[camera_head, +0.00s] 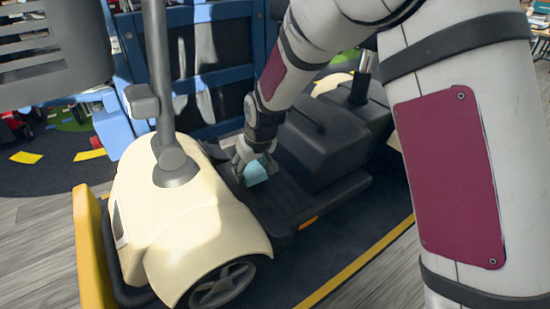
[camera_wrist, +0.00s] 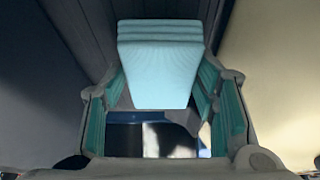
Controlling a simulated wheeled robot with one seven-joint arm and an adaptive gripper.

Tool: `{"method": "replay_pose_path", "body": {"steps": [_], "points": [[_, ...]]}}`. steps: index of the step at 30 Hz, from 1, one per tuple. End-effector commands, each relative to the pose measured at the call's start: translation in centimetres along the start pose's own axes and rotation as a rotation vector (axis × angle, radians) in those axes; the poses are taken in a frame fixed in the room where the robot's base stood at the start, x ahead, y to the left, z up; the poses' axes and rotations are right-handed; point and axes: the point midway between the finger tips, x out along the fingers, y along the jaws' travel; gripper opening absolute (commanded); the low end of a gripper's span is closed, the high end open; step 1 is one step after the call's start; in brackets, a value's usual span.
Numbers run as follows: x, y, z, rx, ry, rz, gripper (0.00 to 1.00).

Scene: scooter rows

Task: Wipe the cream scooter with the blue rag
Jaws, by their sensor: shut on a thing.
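The cream scooter (camera_head: 188,222) stands at the left centre of the head view, with a cream front body, a grey steering column and a black footboard (camera_head: 283,192). My gripper (camera_head: 250,172) points down just behind the cream front body, low over the footboard. It is shut on the light blue rag (camera_head: 256,172), a small folded block. In the wrist view the rag (camera_wrist: 160,62) sits between the two teal-padded fingers (camera_wrist: 160,110). I cannot tell whether the rag touches the scooter.
A yellow block or edge (camera_head: 88,250) stands beside the scooter's front. A black box-like part (camera_head: 322,140) rises behind the footboard. A blue frame (camera_head: 215,70) stands behind. A yellow floor line (camera_head: 355,262) runs at the right. Toys lie on a dark mat at the far left.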

Motion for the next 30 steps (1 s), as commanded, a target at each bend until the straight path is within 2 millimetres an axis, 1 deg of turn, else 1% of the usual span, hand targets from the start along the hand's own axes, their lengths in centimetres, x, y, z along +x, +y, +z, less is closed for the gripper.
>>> {"method": "replay_pose_path", "body": {"steps": [3, 15, 19, 30], "points": [[-1.2, 0.1, -0.4, 0.001, -0.001, 0.000, 0.23], [-4.5, 0.2, -1.5, 0.004, -0.001, 0.001, 0.23], [-4.9, 0.2, -1.7, 0.004, -0.001, 0.001, 0.23], [-4.8, 0.2, -1.7, 0.004, -0.001, 0.001, 0.23]]}}
